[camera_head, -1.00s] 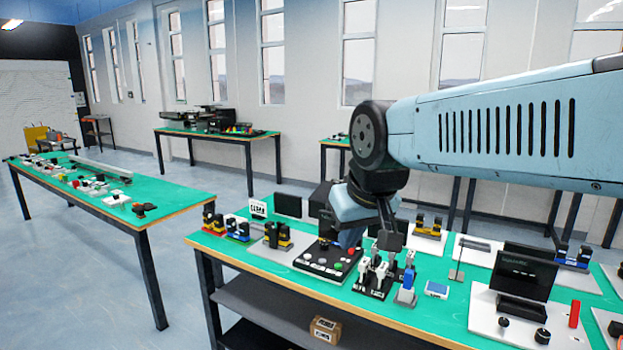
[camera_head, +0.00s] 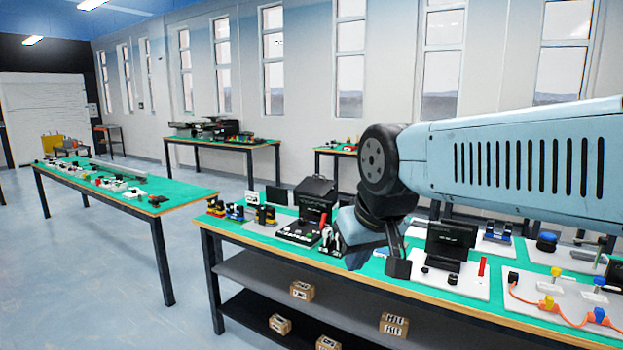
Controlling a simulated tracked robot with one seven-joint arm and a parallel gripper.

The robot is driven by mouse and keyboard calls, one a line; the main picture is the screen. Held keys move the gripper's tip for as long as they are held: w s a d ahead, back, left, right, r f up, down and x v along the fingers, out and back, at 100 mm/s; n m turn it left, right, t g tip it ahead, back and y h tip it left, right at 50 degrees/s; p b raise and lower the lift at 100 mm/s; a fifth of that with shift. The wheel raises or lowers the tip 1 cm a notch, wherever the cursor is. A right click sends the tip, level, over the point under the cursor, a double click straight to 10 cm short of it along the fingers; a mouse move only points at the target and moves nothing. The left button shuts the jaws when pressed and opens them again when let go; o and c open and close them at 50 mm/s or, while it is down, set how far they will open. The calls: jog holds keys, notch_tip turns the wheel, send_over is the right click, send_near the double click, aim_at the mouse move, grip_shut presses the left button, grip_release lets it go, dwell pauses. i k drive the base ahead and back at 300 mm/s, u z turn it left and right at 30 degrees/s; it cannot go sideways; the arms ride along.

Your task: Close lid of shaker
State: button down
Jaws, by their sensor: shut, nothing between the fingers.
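No thing in view is clearly marked as the shaker. A black device with an upright dark panel (camera_head: 452,236), which may be its raised lid, stands on a white plate (camera_head: 477,285). A second black box-like device (camera_head: 316,190) with a slanted top stands farther left, so I cannot tell for certain which is the shaker. My gripper (camera_head: 397,268) shows as a small dark end below my blue arm, left of the panelled device. It is shut and holds nothing visible. Whether it touches anything is not clear.
The green-topped bench (camera_head: 214,222) is crowded. A red upright block (camera_head: 482,266) and dark knobs stand near the panelled device. A board with orange cables (camera_head: 560,316) lies right. Small boxes (camera_head: 302,291) sit on the lower shelf. Open floor lies left, before another green table (camera_head: 175,204).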

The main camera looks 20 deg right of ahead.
aim_at(310, 185)
jog(key=u, duration=0.7)
jog(key=i, duration=1.55)
jog(key=z, duration=0.3)
jog(key=i, duration=0.85)
jog(key=z, duration=0.85)
jog(key=k, duration=0.75)
jog(key=z, duration=0.2)
jog(key=i, duration=0.85)
jog(key=u, duration=0.1)
